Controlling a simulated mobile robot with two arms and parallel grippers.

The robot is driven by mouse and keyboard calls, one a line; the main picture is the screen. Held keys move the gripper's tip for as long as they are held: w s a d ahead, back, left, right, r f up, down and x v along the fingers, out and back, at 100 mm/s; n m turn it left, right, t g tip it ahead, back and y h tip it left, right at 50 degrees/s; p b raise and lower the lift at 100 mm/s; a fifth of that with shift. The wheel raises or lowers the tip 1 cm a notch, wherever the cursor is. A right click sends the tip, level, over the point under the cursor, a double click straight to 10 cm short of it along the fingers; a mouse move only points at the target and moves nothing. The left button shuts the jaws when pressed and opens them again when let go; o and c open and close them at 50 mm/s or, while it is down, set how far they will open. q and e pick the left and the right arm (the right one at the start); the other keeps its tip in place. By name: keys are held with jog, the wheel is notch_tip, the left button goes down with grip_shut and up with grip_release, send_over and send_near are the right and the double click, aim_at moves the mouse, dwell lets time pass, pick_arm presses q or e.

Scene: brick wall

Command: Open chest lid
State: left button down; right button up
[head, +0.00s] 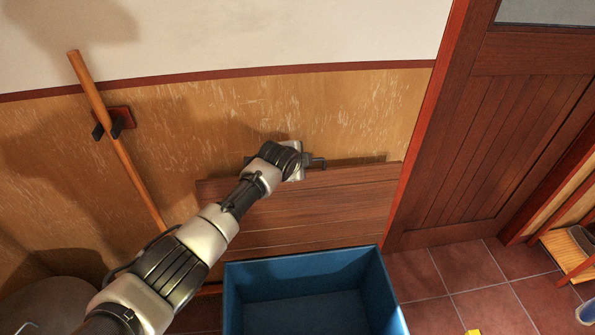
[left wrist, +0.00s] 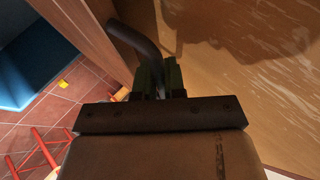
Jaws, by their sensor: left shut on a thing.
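The chest (head: 300,262) is a blue open-topped box at the bottom middle of the head view; its visible inside looks bare. Its brown wooden lid (head: 320,208) is raised behind the box and stands close to the wall. My left gripper (head: 310,161) is at the lid's upper edge, on the wall side. In the left wrist view the gripper (left wrist: 158,78) is shut on a dark curved handle (left wrist: 138,42) beside the lid (left wrist: 88,32). The blue chest (left wrist: 35,45) shows at upper left there. My right gripper is not in view.
A tan wall panel (head: 300,105) stands right behind the lid. A wooden pole (head: 110,130) hangs in a wall holder at left. A wooden door (head: 500,130) is at right. Tiled floor (head: 450,275) is mostly clear right of the chest, with a small yellow item (head: 473,332).

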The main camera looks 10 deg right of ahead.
pick_arm(q)
jog(key=shift+w+f, duration=0.1)
jog(key=shift+w, duration=0.05)
jog(key=c, duration=1.2)
grip_release()
jog(key=shift+a, duration=0.1)
jog(key=shift+s+a+r+p, duration=0.15)
jog(key=shift+s+r+p, duration=0.25)
jog(key=shift+s, duration=0.05)
jog(key=p+v, duration=0.1)
jog(key=v, duration=0.8)
jog(key=shift+s+a+r+p, duration=0.15)
jog(key=shift+a+r+p, duration=0.05)
jog(key=shift+r+p, duration=0.1)
